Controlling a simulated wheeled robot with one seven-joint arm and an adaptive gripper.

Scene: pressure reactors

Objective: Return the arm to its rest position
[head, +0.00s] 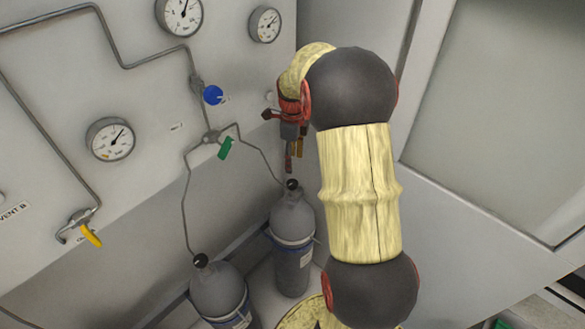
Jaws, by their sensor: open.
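My arm, with black joints and pale yellow wood-like links, rises from the lower middle to the upper middle of the head view. It bends over at the top toward the left. My gripper (293,153) hangs at its end, pointing down, partly behind the arm. It is small in the view. Its fingers show as reddish and orange-brown parts, open, with nothing seen between them. It appears above the black knob of the right gas cylinder (293,245) in the picture. I cannot tell how far apart they are in depth.
A panel (60,150) with gauges, thin pipes, a blue knob (213,95), a green handle (225,148) and a yellow handle (91,235) stands on the left. Another cylinder (218,290) is at the bottom left. A pale cabinet with a glass-like pane (490,110) is on the right.

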